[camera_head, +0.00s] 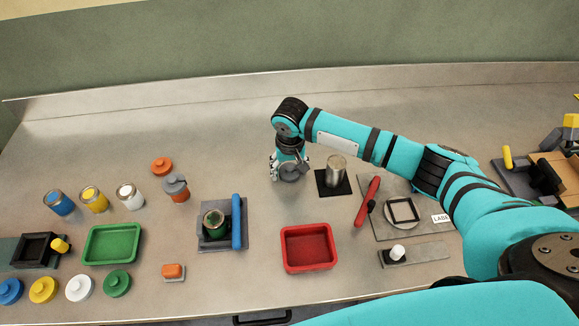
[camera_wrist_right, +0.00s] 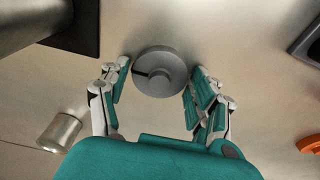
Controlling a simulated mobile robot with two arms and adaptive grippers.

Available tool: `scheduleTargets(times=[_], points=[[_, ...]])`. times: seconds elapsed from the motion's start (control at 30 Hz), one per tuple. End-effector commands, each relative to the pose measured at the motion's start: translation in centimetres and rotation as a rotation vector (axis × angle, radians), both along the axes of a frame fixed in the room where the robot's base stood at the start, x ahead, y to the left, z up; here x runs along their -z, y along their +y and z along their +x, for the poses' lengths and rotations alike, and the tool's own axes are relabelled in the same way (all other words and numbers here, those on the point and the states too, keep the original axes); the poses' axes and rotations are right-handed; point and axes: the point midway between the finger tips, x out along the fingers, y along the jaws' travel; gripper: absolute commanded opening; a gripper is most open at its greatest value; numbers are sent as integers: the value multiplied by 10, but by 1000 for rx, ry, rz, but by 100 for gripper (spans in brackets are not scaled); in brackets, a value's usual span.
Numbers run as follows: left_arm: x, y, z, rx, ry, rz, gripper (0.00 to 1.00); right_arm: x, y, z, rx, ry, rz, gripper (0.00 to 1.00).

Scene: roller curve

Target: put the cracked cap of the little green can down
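The grey round cap (camera_wrist_right: 160,72) has a knob on top and a dark crack on its left side. It appears to sit on the table between the fingers of my right gripper (camera_wrist_right: 162,80), with narrow gaps at its sides. The right gripper (camera_head: 289,174) is low over the table in the head view, with the cap (camera_head: 289,175) partly hidden between its fingers. The little green can (camera_head: 214,224) stands uncapped in a dark holder on a grey plate, left of the gripper. My left gripper is not in view.
A metal cylinder (camera_head: 336,168) on a black mat stands close right of the gripper. A blue bar (camera_head: 236,222), a red tray (camera_head: 283,252) and a red-handled tool (camera_head: 367,202) lie nearer. A small metal cylinder (camera_wrist_right: 60,132) shows in the wrist view. The table behind is clear.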

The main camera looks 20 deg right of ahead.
Motion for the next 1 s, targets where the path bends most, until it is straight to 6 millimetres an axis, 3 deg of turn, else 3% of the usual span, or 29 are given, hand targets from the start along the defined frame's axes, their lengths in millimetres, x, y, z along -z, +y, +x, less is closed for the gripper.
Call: scheduleTargets(times=[0.1, 0.47, 1.0], points=[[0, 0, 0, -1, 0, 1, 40, 0, 0, 0, 0, 0, 0, 79], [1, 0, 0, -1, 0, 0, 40, -7, 0, 1, 0, -2, 1, 79], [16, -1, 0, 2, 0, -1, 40, -107, 4, -11, 0, -4, 2, 79]])
